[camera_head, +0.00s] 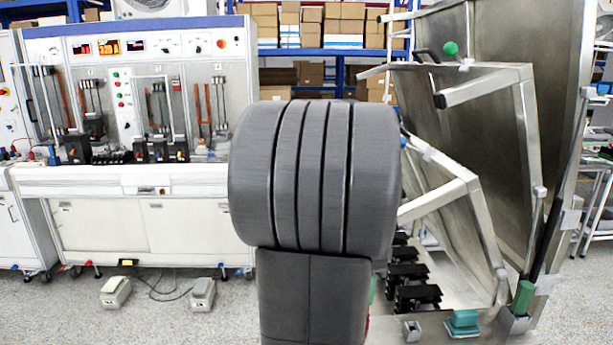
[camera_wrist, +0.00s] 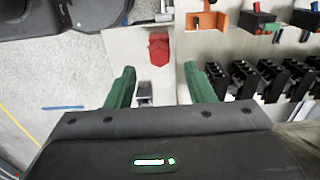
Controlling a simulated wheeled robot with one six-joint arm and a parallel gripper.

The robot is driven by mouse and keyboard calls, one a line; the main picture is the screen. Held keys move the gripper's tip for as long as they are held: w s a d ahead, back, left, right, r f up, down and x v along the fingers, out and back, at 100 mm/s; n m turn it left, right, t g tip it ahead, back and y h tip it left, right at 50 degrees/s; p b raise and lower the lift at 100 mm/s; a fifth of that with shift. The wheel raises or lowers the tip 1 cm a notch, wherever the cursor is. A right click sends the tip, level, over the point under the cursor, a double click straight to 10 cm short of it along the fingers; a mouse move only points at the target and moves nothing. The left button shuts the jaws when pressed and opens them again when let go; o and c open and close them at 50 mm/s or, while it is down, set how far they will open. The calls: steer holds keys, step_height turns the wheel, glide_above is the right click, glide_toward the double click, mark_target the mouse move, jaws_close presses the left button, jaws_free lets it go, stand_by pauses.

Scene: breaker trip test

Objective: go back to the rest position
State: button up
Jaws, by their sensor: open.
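A red block (camera_wrist: 158,48) lies on the panel ahead of the fingertips. A small grey-black part (camera_wrist: 144,93) sits on the panel between the fingers, and I cannot tell how far below them it is. In the head view my grey arm fills the middle and hides my gripper.
Several black breakers (camera_wrist: 262,80) stand in a row right of my gripper; they also show in the head view (camera_head: 414,287). An orange holder (camera_wrist: 232,22) is beyond. Tilted metal panels (camera_head: 500,130) rise on the right.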

step_height(320, 180, up, 8)
step_height(320, 180, down, 14)
steer(key=shift+f, duration=0.15)
step_height(320, 180, up, 8)
steer(key=p, duration=0.4)
steer(key=shift+f, duration=0.15)
steer(key=shift+f, duration=0.1)
